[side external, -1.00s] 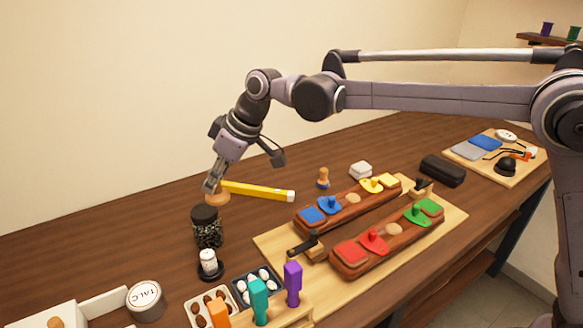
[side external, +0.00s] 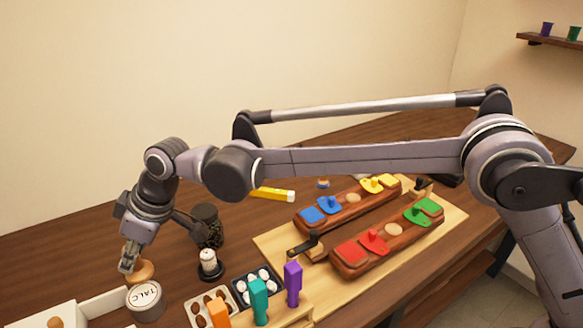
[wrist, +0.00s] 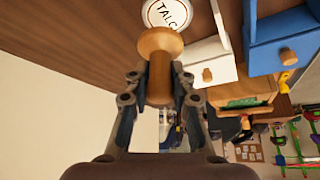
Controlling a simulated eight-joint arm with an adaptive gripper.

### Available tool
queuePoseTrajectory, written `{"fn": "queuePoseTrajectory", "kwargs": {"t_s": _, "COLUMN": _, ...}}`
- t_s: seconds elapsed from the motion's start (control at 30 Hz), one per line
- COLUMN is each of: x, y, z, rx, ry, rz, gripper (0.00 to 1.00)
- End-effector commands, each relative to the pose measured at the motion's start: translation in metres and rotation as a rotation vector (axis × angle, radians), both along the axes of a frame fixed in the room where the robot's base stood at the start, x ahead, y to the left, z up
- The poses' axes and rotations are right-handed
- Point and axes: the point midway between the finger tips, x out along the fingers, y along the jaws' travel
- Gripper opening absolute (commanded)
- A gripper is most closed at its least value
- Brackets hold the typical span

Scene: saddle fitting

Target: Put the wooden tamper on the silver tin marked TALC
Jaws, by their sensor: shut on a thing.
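The wooden tamper (wrist: 160,45) is held between the fingers of my gripper (wrist: 160,80) in the wrist view, with its wide round end pointing away from me. In the side view the tamper (side external: 142,271) hangs under my gripper (side external: 130,262), just behind and slightly above the silver tin marked TALC (side external: 146,303). The tin stands upright on the bench with its white lettered lid up. In the wrist view the tin (wrist: 166,14) shows just beyond the tamper, partly cut by the top edge. I cannot tell whether the tamper touches the tin.
A white drawer box (side external: 62,315) stands left of the tin. A dark jar (side external: 208,226) and a small white-topped bottle (side external: 208,260) stand to the right. A tray of brown pieces (side external: 206,305) and upright coloured handles (side external: 258,300) are at the front.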

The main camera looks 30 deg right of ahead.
Motion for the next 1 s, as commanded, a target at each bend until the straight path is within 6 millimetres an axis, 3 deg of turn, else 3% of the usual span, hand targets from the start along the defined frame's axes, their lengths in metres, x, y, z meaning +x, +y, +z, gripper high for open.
{"fn": "queuePoseTrajectory", "kwargs": {"t_s": 0.13, "x": -0.003, "y": 0.012, "z": -0.007, "rx": 0.001, "ry": -0.001, "rz": 0.0, "gripper": 0.0}}
{"fn": "queuePoseTrajectory", "kwargs": {"t_s": 0.5, "x": -0.003, "y": 0.013, "z": -0.045, "rx": 0.001, "ry": 0.0, "rz": -0.001, "gripper": 0.0}}
{"fn": "queuePoseTrajectory", "kwargs": {"t_s": 0.93, "x": -0.003, "y": 0.012, "z": -0.051, "rx": 0.0, "ry": 0.0, "rz": -0.001, "gripper": 0.0}}
{"fn": "queuePoseTrajectory", "kwargs": {"t_s": 0.97, "x": -0.003, "y": 0.012, "z": -0.051, "rx": 0.0, "ry": 0.0, "rz": -0.001, "gripper": 0.29}}
{"fn": "queuePoseTrajectory", "kwargs": {"t_s": 1.0, "x": -0.003, "y": 0.012, "z": -0.051, "rx": 0.0, "ry": 0.0, "rz": -0.001, "gripper": 0.4}}
